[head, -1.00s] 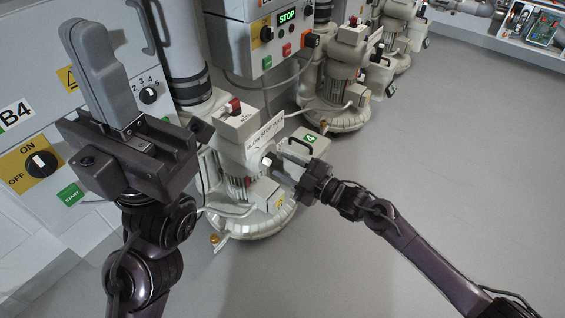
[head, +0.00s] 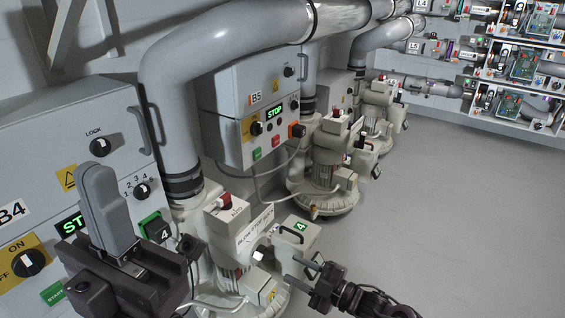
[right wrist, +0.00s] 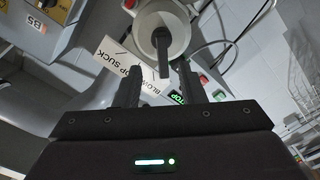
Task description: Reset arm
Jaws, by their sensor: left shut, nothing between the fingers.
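My left gripper (head: 95,178) is upright at the lower left of the head view, its grey fingers together and empty, in front of the B4 cabinet (head: 75,125). My right gripper (head: 289,269) is at the bottom middle, open and empty, to the right of the near blower (head: 240,235). Its two fingers also show apart in the right wrist view (right wrist: 158,75). There a dark lever (right wrist: 162,52) on a round pale hub appears between and beyond the fingers. In the head view a pale knob (head: 259,255) on the blower is a little apart from the fingertips.
A thick grey pipe (head: 180,100) rises from the near blower. Behind stand the B5 cabinet (head: 250,105), its display reading STOP, and further blowers (head: 325,165). Shelves of equipment (head: 520,60) line the back right. The grey floor (head: 460,220) at right is clear.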

